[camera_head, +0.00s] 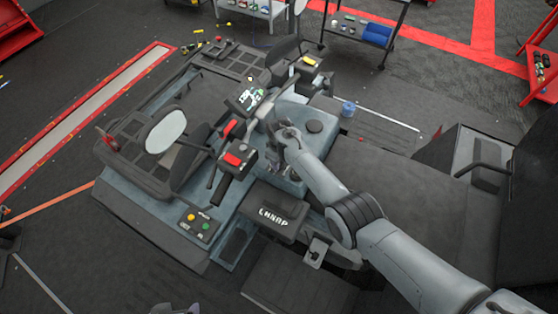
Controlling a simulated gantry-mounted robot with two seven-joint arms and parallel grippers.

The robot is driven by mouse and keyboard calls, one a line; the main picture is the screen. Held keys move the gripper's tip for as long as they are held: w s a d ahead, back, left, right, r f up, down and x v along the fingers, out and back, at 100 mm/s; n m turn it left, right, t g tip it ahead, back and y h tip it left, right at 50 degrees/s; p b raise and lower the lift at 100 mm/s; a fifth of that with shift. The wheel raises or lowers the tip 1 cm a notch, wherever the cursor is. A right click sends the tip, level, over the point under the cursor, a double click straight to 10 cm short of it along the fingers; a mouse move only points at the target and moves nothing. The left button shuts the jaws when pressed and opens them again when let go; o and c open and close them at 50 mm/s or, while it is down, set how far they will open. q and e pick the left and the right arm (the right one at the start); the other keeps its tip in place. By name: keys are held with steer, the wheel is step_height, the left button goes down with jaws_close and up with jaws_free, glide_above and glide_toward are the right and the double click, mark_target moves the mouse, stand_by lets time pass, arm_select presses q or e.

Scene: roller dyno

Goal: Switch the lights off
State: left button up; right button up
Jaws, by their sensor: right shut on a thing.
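A grey vehicle (210,260) with black racks stands in the middle. Its handlebar carries red switch housings (235,158), a small lit display (250,98) and a black grip (221,188). A control box (198,225) with yellow, green and red buttons sits at its lower left. I cannot tell which control is for the lights.
A round mirror (166,130) stands up at the vehicle's left, and a black seat (352,172) lies right of the handlebar. Carts (363,30) with tools stand at the back. A red-edged strip (85,118) runs along the floor at left.

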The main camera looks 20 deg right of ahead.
steer(key=shift+r, duration=0.1)
stand_by(0.3)
steer(key=o, duration=1)
